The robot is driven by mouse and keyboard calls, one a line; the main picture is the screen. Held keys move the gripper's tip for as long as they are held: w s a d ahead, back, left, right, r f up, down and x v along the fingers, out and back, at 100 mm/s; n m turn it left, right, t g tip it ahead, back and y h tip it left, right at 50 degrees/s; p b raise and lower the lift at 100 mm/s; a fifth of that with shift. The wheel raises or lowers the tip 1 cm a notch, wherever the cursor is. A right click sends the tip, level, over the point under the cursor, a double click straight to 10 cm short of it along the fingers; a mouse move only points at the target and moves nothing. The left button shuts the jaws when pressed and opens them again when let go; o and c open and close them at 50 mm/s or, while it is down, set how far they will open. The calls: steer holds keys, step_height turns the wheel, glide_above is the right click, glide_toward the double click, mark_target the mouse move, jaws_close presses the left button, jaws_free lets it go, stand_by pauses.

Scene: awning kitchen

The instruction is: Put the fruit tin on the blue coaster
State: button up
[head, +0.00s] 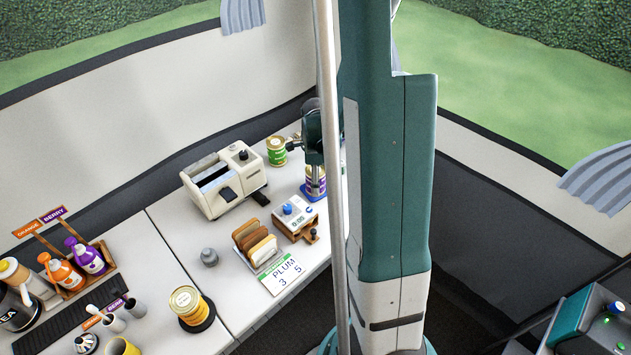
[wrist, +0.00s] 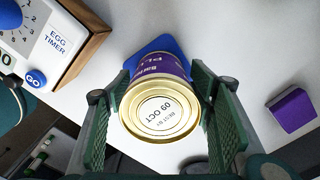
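The fruit tin (wrist: 160,112) has a gold lid and a purple label with partly visible lettering. In the wrist view it sits between the two green fingers of my gripper (wrist: 160,92), which appear to close on its sides. The blue coaster (wrist: 153,46) shows beneath and beyond the tin. In the head view the tin (head: 315,183) is upright below my gripper (head: 315,165), over the blue coaster (head: 310,197). I cannot tell whether its base touches the coaster.
An egg timer (head: 294,214) in a wooden stand is close by, left of the tin in the wrist view. A green-labelled tin (head: 276,151) and a toaster (head: 222,180) stand behind. A toast rack (head: 254,243) and a PLUM card (head: 283,273) are nearer. A purple block (wrist: 291,109) lies right.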

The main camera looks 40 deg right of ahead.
steer(key=shift+o, duration=0.2)
steer(key=shift+r, duration=0.15)
steer(key=shift+r+p, duration=1.2)
steer(key=shift+r, duration=4.8)
steer(key=shift+a+r, duration=0.2)
steer(key=a+r+n+t, duration=0.2)
steer(key=a+r+n, duration=0.55)
steer(key=a, duration=0.25)
steer(key=s+a+r+n+t, duration=0.1)
steer(key=s+a+r+n, duration=0.2)
steer(key=a+n, duration=0.3)
steer(key=s+a+r+n+t, duration=0.2)
steer(key=s+a+r+n, duration=0.2)
steer(key=a+n, duration=0.3)
steer(key=s+a+r+n+t, duration=0.2)
steer(key=s+a+r+n, duration=0.2)
steer(key=a, duration=0.6)
steer(key=shift+a+r+n, duration=0.3)
steer(key=shift+r+n, duration=0.3)
steer(key=shift+n, duration=0.65)
